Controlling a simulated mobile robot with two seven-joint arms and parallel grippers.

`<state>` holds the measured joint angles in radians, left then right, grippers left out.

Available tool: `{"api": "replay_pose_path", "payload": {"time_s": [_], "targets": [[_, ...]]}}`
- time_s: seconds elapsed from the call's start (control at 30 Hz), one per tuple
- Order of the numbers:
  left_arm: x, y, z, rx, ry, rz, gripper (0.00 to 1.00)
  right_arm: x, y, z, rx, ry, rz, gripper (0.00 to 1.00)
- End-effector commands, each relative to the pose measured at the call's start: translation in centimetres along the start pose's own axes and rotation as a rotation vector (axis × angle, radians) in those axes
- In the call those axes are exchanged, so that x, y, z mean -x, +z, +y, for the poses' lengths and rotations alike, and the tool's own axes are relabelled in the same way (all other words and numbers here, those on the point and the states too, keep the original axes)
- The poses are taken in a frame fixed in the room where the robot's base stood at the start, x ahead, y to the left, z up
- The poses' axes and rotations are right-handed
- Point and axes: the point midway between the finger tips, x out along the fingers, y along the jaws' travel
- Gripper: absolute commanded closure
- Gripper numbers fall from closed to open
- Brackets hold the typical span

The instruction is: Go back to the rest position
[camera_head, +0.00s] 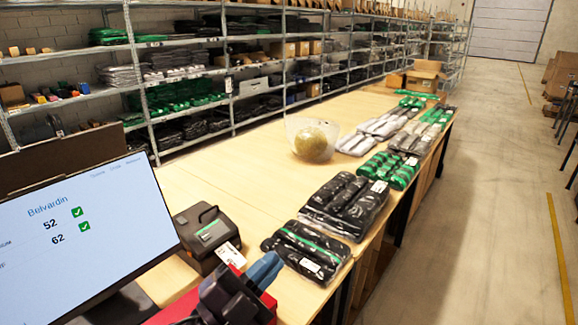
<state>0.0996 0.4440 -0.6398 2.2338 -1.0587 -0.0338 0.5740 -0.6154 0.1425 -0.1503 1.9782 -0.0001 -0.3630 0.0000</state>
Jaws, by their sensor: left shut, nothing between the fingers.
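My left gripper (265,270) shows at the bottom centre of the head view, with blue fingers and a dark body. Its fingers are shut with nothing between them. It is in front of the table, near a black label printer (203,236) and the nearest black bagged garments (305,250). Part of my left arm is cut off by the bottom edge. My right gripper is not in view.
A long wooden table (235,185) carries rows of bagged garments and a clear bag with a yellowish ball-like content (313,140). A monitor (85,240) stands at the left. Stocked shelves (150,110) line the back. The floor (480,220) at right is clear.

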Motion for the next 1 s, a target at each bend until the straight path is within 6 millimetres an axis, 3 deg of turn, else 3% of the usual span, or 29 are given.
{"api": "replay_pose_path", "payload": {"time_s": [0.1,0.23,0.37,0.5,0.7,1.0], "targets": [[2.4,3.3,-2.6,0.098,-0.157,-0.229,1.0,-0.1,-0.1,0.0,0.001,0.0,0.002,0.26],[6.2,7.2,-4.3,0.2,-0.285,-0.498,1.0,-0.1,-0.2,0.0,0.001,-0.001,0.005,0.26],[11.4,10.5,-4.5,0.308,-0.366,-0.78,1.0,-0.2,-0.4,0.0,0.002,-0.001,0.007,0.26],[17.8,12.8,-3.3,0.435,-0.397,-1.086,1.0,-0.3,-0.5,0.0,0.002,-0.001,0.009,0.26],[26.5,13.1,0.0,0.622,-0.351,-1.467,1.0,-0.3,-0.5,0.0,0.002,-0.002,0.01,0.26],[33.1,10.8,3.3,0.797,-0.236,-1.749,1.0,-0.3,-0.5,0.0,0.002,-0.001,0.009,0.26]]}}
